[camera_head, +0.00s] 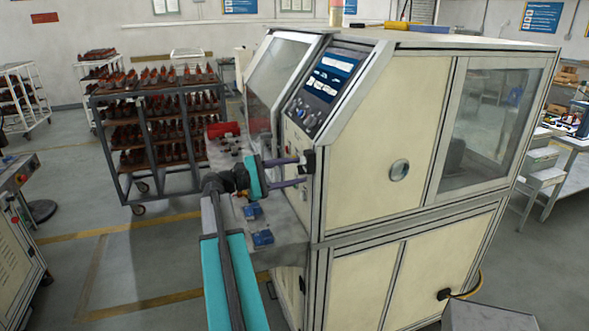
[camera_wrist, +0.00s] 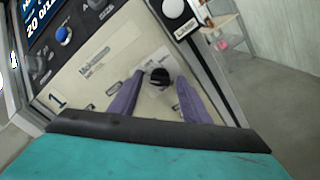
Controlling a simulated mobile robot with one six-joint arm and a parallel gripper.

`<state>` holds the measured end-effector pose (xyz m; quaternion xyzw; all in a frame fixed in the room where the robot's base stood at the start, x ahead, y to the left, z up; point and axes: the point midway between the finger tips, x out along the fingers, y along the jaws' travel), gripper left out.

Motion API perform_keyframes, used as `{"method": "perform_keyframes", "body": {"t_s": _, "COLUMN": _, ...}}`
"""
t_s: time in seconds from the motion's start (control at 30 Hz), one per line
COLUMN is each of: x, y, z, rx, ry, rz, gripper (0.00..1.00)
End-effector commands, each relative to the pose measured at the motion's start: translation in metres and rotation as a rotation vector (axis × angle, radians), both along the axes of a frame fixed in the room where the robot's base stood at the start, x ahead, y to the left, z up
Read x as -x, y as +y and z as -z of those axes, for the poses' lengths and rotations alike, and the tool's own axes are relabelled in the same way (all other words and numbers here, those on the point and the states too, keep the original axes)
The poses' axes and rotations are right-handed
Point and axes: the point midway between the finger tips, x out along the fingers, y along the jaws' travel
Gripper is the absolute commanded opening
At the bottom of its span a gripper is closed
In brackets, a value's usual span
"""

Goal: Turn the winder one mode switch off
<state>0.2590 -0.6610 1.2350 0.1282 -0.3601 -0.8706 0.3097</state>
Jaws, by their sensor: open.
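The winder (camera_head: 375,150) is a cream cabinet with a sloped control panel, and a "1" is marked on its front in the wrist view. A small black rotary switch (camera_wrist: 160,76) sits on the cream front panel (camera_wrist: 105,65) in the wrist view; I take it to be the mode switch, but its label is too blurred to read. My gripper (camera_head: 302,171) is open, its purple fingers pointing at the front panel. In the wrist view, the fingers (camera_wrist: 161,84) stand on both sides of the switch; contact cannot be told. The switch is hidden in the head view.
A blue knob (camera_wrist: 63,36) and a display (camera_wrist: 42,18) lie up-left of the switch. A white round button (camera_wrist: 173,9) is above it, near the cabinet edge. A rack of parts (camera_head: 150,130) stands behind at left. Open floor (camera_head: 130,250) lies left of my arm.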

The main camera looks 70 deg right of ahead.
Motion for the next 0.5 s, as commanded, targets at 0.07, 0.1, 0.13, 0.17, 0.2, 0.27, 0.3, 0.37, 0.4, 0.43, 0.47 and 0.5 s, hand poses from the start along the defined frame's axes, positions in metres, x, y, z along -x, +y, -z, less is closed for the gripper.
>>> {"method": "perform_keyframes", "body": {"t_s": 0.07, "x": 0.000, "y": 0.000, "z": 0.000, "rx": 0.000, "ry": 0.000, "rz": 0.000, "gripper": 0.43}}
{"method": "perform_keyframes", "body": {"t_s": 0.1, "x": 0.000, "y": 0.000, "z": 0.000, "rx": 0.000, "ry": 0.000, "rz": 0.000, "gripper": 0.43}}
{"method": "perform_keyframes", "body": {"t_s": 0.13, "x": 0.000, "y": 0.000, "z": 0.000, "rx": 0.000, "ry": 0.000, "rz": 0.000, "gripper": 0.43}}
{"method": "perform_keyframes", "body": {"t_s": 0.17, "x": 0.000, "y": 0.000, "z": 0.000, "rx": 0.000, "ry": 0.000, "rz": 0.000, "gripper": 0.43}}
{"method": "perform_keyframes", "body": {"t_s": 0.2, "x": 0.000, "y": 0.000, "z": 0.000, "rx": 0.000, "ry": 0.000, "rz": 0.000, "gripper": 0.40}}
{"method": "perform_keyframes", "body": {"t_s": 0.27, "x": 0.000, "y": 0.000, "z": 0.000, "rx": 0.000, "ry": 0.000, "rz": 0.000, "gripper": 0.30}}
{"method": "perform_keyframes", "body": {"t_s": 0.3, "x": 0.000, "y": 0.000, "z": 0.000, "rx": 0.000, "ry": 0.000, "rz": 0.000, "gripper": 0.23}}
{"method": "perform_keyframes", "body": {"t_s": 0.37, "x": 0.000, "y": 0.000, "z": 0.000, "rx": 0.000, "ry": 0.000, "rz": 0.000, "gripper": 0.13}}
{"method": "perform_keyframes", "body": {"t_s": 0.4, "x": 0.000, "y": 0.000, "z": 0.000, "rx": 0.000, "ry": 0.000, "rz": 0.000, "gripper": 0.06}}
{"method": "perform_keyframes", "body": {"t_s": 0.43, "x": 0.000, "y": 0.000, "z": 0.000, "rx": 0.000, "ry": 0.000, "rz": 0.000, "gripper": 0.02}}
{"method": "perform_keyframes", "body": {"t_s": 0.47, "x": -0.003, "y": -0.019, "z": 0.000, "rx": 0.000, "ry": 0.000, "rz": 0.001, "gripper": 0.02}}
{"method": "perform_keyframes", "body": {"t_s": 0.5, "x": -0.001, "y": -0.010, "z": 0.000, "rx": 0.001, "ry": -0.001, "rz": -0.001, "gripper": 0.02}}
